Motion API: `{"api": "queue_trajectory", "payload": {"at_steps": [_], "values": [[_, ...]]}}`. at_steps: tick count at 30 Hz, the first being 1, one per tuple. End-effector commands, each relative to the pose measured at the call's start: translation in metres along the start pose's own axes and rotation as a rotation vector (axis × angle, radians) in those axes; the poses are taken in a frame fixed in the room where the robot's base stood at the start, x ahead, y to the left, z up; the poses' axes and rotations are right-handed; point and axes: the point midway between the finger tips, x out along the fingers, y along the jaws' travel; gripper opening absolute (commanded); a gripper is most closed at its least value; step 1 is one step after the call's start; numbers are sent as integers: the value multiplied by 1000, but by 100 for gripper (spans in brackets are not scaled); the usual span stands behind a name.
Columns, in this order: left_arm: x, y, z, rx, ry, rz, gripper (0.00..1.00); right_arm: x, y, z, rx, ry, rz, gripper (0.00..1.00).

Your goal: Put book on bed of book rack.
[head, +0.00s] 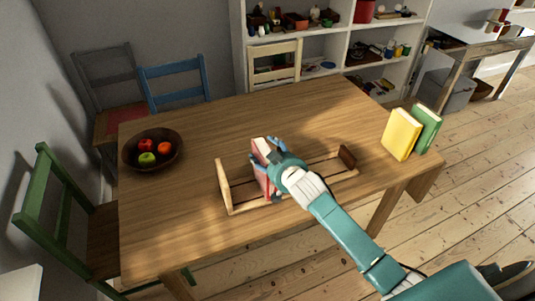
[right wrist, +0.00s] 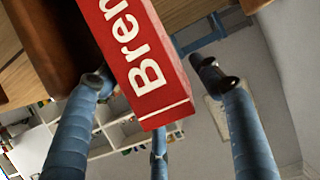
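A red book (head: 262,180) with pale page edges stands roughly upright in the left part of the wooden book rack (head: 225,187), near its left end panel. In the right wrist view the red book (right wrist: 145,62) shows white lettering, "Bren". My right gripper (head: 266,178) is around the book from above. In the right wrist view its left finger overlaps the book's edge, while the right finger stands apart with a visible gap, so the gripper looks open. The book's lower edge and its contact with the rack are hidden. My left gripper is not in view.
A yellow book (head: 401,135) and a green book (head: 427,128) stand together at the table's right edge. A dark bowl of fruit (head: 130,160) sits at the left. The wooden table (head: 290,112) is clear behind the rack. Chairs stand around its left and back.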

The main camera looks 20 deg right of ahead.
Motion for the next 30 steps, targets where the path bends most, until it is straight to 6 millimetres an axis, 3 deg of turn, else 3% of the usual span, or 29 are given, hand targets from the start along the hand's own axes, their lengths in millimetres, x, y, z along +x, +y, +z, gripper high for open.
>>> {"api": "queue_trajectory", "payload": {"at_steps": [8,21,30], "values": [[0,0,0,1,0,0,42,-9,0,-1,0,0,0,63],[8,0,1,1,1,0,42,-94,0,-1,0,0,-1,63],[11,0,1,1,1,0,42,-121,0,-3,0,0,0,63]]}}
